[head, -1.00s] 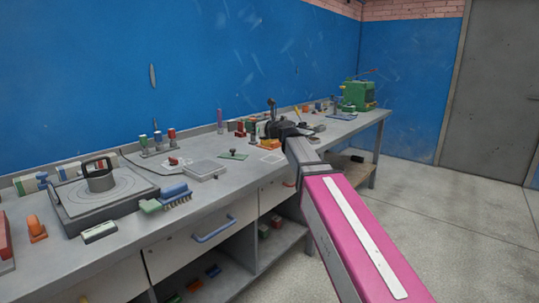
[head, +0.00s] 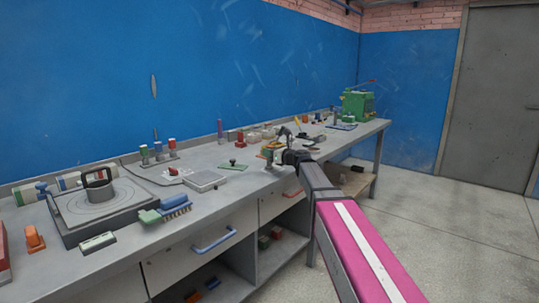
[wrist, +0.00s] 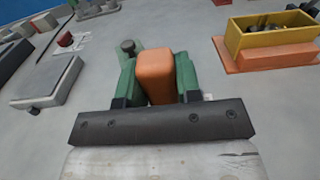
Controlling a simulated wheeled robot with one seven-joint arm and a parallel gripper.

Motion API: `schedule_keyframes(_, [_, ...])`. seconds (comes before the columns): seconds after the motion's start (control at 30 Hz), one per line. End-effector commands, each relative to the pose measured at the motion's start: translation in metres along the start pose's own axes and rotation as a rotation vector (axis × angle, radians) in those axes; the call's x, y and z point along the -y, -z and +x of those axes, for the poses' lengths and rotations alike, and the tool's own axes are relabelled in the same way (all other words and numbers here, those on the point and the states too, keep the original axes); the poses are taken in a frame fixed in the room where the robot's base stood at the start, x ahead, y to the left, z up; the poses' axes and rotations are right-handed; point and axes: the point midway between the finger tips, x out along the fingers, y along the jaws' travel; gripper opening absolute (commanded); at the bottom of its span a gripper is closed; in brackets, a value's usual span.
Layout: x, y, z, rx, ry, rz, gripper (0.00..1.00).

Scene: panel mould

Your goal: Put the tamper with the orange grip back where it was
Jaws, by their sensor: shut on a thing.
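My gripper (wrist: 157,80) has green fingers, closed on both sides of the orange grip (wrist: 155,72) of the tamper. The grip's rounded top faces the wrist camera. The tamper's lower part is hidden under the grip and fingers, so I cannot tell whether it touches the bench. In the head view my gripper (head: 272,149) is over the front part of the bench, right of a green plate with a dark knob (head: 233,166). That plate also shows just beyond the left finger in the wrist view (wrist: 128,47). A small pale patch (wrist: 208,97) shows beside the right finger.
A yellow box on an orange base (wrist: 240,58) stands to the right in the wrist view. A grey lidded box (wrist: 48,80) is at left. The bench (head: 125,247) also carries a ringed turntable plate, a blue brush (head: 175,205) and a green machine (head: 357,104) at the far end.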

Motion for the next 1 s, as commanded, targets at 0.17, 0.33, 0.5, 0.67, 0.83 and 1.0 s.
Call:
schedule_keyframes(0.17, [0.0,0.007,0.0,0.001,0.0,-0.001,0.08])
schedule_keyframes(0.33, [0.0,0.007,0.0,0.001,0.0,-0.001,0.08])
schedule_keyframes(0.5, [0.0,0.009,0.0,0.0,0.0,-0.001,0.51])
schedule_keyframes(0.67, [0.0,0.009,0.0,0.0,0.0,-0.001,0.57])
schedule_keyframes(0.83, [0.0,0.008,0.0,0.0,0.0,-0.001,0.57])
schedule_keyframes(1.0, [-0.001,0.007,-0.014,0.0,0.001,-0.001,0.57])
